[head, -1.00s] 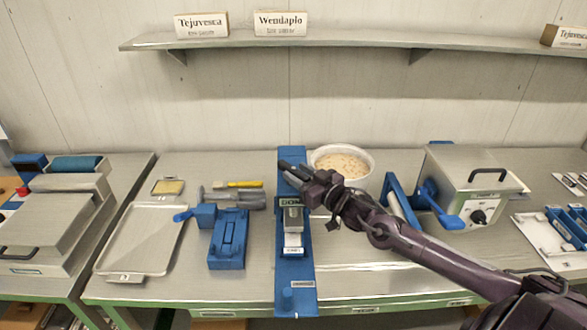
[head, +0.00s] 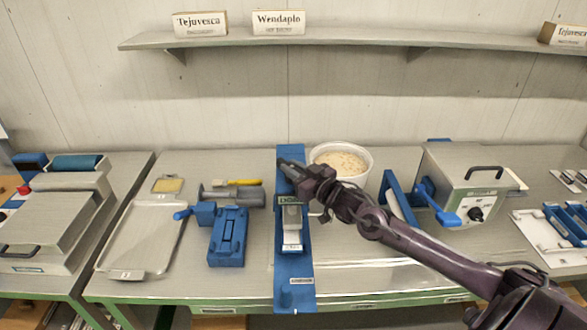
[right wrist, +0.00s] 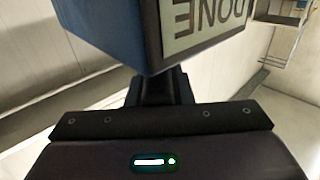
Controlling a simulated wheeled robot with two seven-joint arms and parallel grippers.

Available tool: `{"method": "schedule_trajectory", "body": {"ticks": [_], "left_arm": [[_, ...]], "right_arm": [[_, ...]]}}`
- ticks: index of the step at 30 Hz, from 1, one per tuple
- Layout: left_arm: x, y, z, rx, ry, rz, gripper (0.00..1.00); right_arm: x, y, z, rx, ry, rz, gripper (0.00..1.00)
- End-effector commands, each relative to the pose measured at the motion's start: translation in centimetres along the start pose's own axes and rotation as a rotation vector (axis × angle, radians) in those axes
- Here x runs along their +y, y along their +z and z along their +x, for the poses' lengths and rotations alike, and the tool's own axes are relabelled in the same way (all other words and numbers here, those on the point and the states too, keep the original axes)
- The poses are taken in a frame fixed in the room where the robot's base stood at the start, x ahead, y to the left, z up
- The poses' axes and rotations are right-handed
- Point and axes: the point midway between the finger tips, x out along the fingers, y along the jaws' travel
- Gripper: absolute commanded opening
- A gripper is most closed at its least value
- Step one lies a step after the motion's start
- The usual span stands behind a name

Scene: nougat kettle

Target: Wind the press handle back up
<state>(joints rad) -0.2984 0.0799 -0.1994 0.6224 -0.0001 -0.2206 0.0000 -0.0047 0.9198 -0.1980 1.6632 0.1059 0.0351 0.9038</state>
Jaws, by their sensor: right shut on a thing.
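My right gripper (head: 290,168) is at the top of the press and is shut on the press handle, which the gripper mostly hides. In the right wrist view a blue block (right wrist: 105,35) with the DONE sign (right wrist: 207,18), seen upside down, fills the space just in front of the gripper. The fingertips and the handle cannot be made out there. My left gripper is not in view.
A white bowl (head: 341,181) of pale mix stands right behind my right arm. A grey box (head: 470,190) with a blue lever (head: 440,207) is further right. Left of the press are a blue cranked device (head: 228,238) and a metal tray (head: 140,240).

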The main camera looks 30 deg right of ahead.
Motion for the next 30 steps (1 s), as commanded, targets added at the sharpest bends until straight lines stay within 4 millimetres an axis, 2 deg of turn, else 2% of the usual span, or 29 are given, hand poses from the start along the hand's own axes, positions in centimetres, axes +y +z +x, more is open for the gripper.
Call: {"method": "schedule_trajectory", "body": {"ticks": [7, 14, 30], "left_arm": [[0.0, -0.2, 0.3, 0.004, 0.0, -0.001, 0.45], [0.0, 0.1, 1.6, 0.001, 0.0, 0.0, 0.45], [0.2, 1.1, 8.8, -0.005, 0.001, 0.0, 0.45]], "right_arm": [[0.1, 0.1, 0.0, 0.0, -0.026, 0.0, 0.0], [0.2, 0.2, 0.0, 0.001, -0.139, -0.002, 0.0], [0.5, 0.3, 0.2, 0.005, -0.563, -0.002, 0.0]]}}
